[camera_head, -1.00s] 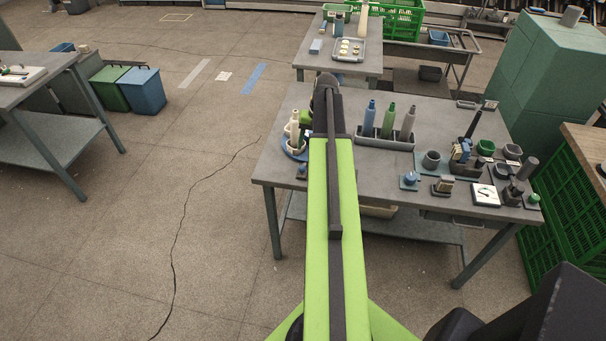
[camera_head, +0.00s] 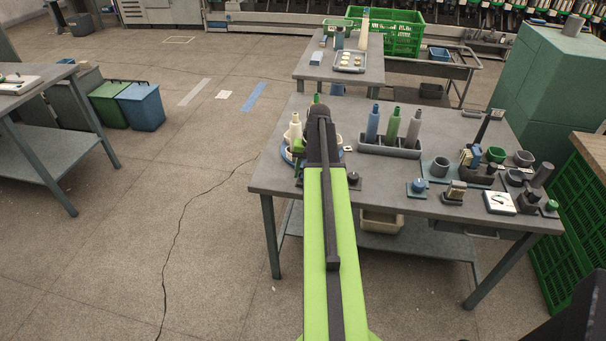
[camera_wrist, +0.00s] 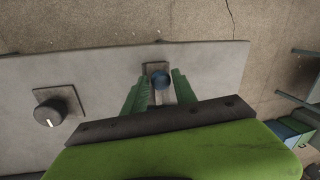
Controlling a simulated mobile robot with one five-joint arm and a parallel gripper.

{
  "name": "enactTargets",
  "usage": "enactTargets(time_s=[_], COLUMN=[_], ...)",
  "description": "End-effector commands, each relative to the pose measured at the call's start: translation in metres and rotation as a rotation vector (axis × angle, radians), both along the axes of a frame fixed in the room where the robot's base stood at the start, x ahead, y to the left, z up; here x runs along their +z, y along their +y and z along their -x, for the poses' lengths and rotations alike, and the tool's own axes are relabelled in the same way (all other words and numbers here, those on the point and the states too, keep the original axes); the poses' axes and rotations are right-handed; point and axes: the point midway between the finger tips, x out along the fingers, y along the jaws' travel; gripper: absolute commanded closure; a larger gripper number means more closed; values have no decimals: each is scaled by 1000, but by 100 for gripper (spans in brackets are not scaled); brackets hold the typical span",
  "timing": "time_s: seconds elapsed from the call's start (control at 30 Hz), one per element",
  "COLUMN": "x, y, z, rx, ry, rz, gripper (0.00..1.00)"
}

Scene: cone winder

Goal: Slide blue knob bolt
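The blue knob (camera_wrist: 160,78) stands on a narrow grey bolt plate (camera_wrist: 158,96) near the table's edge in the wrist view. My gripper (camera_wrist: 162,80) is open, its two green fingers on either side of the knob, with gaps showing between. Whether the fingers reach down to the knob's height is hard to tell. In the head view my arm's dark end is over the left front of the table (camera_head: 390,203), and my gripper and most of the bolt are hidden behind it.
A black dial knob (camera_wrist: 50,112) on a square plate sits left of the bolt in the wrist view; it shows right of my arm in the head view (camera_head: 353,178). A tray of bottles (camera_head: 390,148) and another blue knob (camera_head: 418,186) stand farther right.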

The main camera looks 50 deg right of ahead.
Motion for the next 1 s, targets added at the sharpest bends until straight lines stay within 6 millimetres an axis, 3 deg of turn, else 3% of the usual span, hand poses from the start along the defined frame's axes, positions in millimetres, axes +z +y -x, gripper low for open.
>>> enactTargets(time_s=[0.03, 0.23, 1.0], x=[0, 0, -1], y=[0, 0, -2], z=[0, 1, 2], rx=[0, -1, -3], ry=[0, 1, 5], rz=[0, 1, 2], gripper=[75, 100, 100])
